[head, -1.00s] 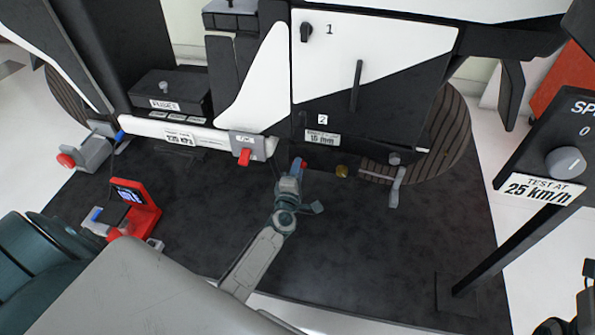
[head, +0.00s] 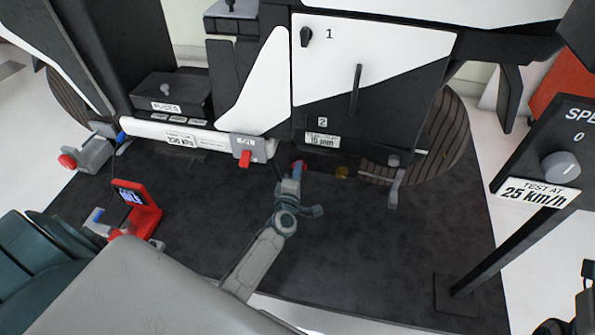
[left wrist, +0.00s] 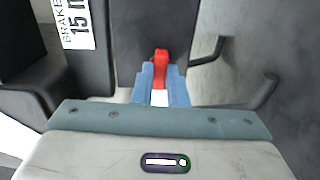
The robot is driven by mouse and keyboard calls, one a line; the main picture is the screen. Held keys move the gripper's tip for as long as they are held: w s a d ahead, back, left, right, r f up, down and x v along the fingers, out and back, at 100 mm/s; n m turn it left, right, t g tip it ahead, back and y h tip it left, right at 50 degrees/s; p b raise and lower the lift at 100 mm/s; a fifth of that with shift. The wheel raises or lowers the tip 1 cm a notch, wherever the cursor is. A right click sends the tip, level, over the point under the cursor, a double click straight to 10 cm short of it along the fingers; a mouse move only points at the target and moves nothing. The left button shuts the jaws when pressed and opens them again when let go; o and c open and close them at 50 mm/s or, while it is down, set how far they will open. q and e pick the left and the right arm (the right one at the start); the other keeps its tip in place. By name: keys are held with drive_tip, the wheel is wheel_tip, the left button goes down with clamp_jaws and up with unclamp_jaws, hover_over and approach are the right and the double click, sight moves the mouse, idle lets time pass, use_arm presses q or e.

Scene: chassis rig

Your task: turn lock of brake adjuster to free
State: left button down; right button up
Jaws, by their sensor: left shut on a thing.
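The red lock lever (head: 299,164) is at the lower edge of the black chassis panel, below the brake label (head: 322,140) reading 15 mm. My left gripper (head: 297,172) reaches up to it from below. In the left wrist view the two blue fingers (left wrist: 161,84) are shut on the red lever (left wrist: 160,57), whose top shows above and between them. The fingers hide its lower part. The brake label (left wrist: 76,22) is at upper left there. My right gripper is not seen.
A brass knob (head: 341,172) and a grey crank handle (head: 395,184) are to the right of the lock. A red stand with a display (head: 143,210) is on the dark mat (head: 400,265). The speed post (head: 505,240) stands at right.

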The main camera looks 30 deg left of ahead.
use_arm(q)
drive_tip(key=c, duration=1.4)
unclamp_jaws()
drive_tip(key=shift+c, duration=0.2)
drive_tip(key=v, duration=1.1)
drive_tip(key=shift+p, duration=0.45)
